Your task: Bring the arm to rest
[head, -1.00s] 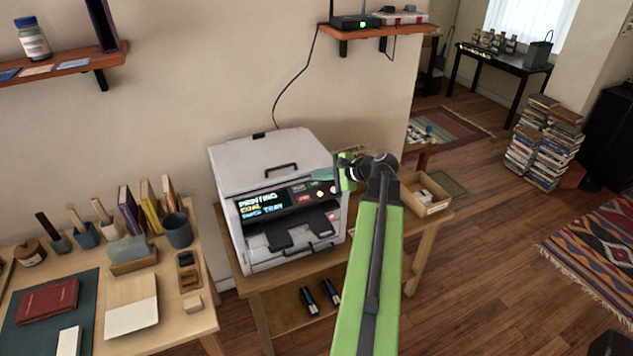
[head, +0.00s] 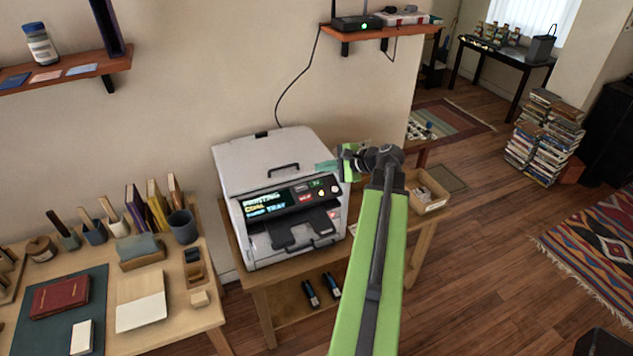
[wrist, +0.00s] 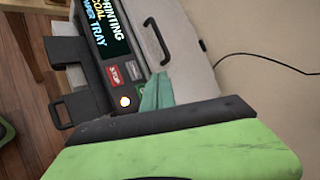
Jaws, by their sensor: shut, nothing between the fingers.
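My arm, green and dark grey, reaches up from the bottom of the head view toward the right side of a white printer (head: 285,160). My gripper (head: 328,166) is at the arm's far end, beside the printer's control panel. Its teal fingertips are together and hold nothing. In the wrist view the teal fingers (wrist: 156,92) show close to the panel, near a lit round button (wrist: 124,102) and a red STOP button (wrist: 115,75). I cannot tell whether the fingertips touch the printer. The screen (wrist: 106,28) shows lit text including "PRINTING" and "TRAY".
The printer stands on a wooden table (head: 420,222) with an open box (head: 428,192) at its right. A desk (head: 205,318) with books and pots is at left. A shelf (head: 385,30) with a router hangs above. Book stacks (head: 545,140) stand on the floor at right, which has open room.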

